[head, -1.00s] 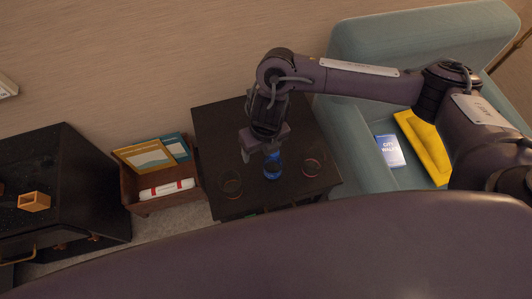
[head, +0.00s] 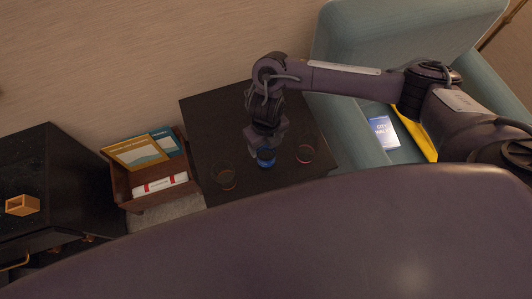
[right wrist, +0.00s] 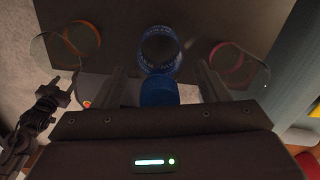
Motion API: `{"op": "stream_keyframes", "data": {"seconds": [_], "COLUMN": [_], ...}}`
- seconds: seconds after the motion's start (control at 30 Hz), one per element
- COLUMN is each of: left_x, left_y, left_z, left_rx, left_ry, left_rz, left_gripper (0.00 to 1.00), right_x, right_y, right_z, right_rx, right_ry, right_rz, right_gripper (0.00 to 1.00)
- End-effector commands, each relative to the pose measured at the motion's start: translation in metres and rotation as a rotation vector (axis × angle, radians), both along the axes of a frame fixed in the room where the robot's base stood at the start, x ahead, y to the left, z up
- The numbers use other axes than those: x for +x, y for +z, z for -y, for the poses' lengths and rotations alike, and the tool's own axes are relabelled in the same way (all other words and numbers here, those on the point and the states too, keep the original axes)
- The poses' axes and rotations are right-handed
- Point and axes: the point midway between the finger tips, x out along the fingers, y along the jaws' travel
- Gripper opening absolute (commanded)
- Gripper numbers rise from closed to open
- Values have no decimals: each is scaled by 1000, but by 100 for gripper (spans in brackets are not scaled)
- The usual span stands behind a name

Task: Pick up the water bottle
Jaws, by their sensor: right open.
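The water bottle (head: 266,159) is blue and stands on the dark side table (head: 215,125), between two clear glasses. My right gripper (head: 262,151) is right at the bottle and partly covers it. In the right wrist view the bottle's blue cap and body (right wrist: 158,92) lie between the two fingers of my open right gripper (right wrist: 167,84). There is a gap on each side, so the fingers are not closed on it. The bottle's lower part is hidden in the head view. My left gripper is not in view.
One glass (head: 223,176) stands left of the bottle and a reddish-rimmed glass (head: 304,154) stands close on its right. A wooden rack with books (head: 140,152) is left of the table, a teal armchair (head: 345,40) right. The table's back is clear.

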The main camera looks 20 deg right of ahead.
Motion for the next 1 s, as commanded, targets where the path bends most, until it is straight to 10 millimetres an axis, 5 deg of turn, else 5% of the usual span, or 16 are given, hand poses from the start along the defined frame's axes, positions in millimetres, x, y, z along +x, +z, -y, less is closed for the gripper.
{"op": "stream_keyframes", "data": {"seconds": [0.07,0.57,1.0], "left_x": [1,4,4], "left_y": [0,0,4], "left_z": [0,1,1], "left_rx": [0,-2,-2], "left_ry": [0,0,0], "left_rz": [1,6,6], "left_gripper": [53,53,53], "right_x": [0,0,2], "right_y": [0,1,20], "right_z": [0,0,-1], "right_rx": [0,0,3], "right_ry": [0,0,1], "right_rz": [0,1,4], "right_gripper": [68,5,4]}}
